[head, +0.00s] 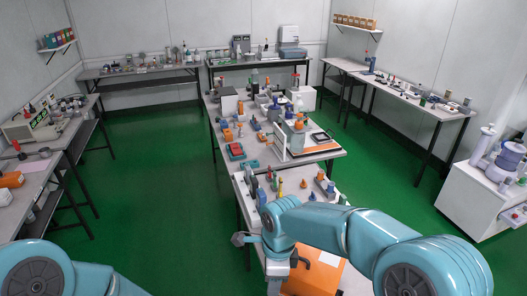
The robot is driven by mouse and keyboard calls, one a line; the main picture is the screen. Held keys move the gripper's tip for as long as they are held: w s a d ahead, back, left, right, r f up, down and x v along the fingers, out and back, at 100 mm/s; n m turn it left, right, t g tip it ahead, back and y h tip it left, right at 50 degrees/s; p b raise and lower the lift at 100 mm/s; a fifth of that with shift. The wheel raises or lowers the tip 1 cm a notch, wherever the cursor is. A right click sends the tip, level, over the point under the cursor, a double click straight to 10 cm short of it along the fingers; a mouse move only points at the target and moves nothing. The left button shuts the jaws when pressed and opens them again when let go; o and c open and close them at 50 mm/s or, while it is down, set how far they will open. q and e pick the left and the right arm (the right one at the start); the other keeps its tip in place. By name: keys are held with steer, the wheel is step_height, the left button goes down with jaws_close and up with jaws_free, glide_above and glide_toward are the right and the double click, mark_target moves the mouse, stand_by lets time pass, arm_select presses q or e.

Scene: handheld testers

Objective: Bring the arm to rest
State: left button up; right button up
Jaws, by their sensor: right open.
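My right arm (400,255) reaches in from the lower right, bent over the near end of the middle bench. Its wrist points down and my right gripper (278,271) hangs over the bench's front part, beside an orange panel (318,272). It is open and I see nothing held in it. Its fingertips are hard to make out near the bottom edge. My left arm (45,272) shows only as teal links at the lower left. My left gripper is out of view.
The middle bench (325,150) carries several testers, small bottles and a framed stand (290,138) beyond my wrist. Side benches (60,135) line the left, back and right walls. A white cabinet (478,205) stands at right. Green floor (165,190) is clear between the benches.

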steer(key=s+d+f+n+y, duration=0.1)
steer(key=s+d+f+n, duration=0.25)
steer(key=f, duration=0.45)
steer(key=s+d+f+n+y, duration=0.2)
steer(key=s+f+n, duration=0.3)
steer(key=f, duration=0.3)
arm_select(q)
steer(key=s+a+f+n+g+b, duration=0.1)
steer(key=s+a+f+n+g, duration=0.1)
steer(key=s+f+n, duration=0.5)
step_height(320, 180, down, 6)
steer(key=shift+s+b, duration=0.4)
steer(key=shift+s, duration=0.3)
arm_select(e)
steer(key=s+d+f+n, duration=0.4)
steer(key=s+f+n, duration=0.3)
steer(key=s, duration=0.4)
steer(key=shift+s+d+f+t, duration=0.25)
steer(key=shift+f+t, duration=0.15)
steer(key=shift+f, duration=0.2)
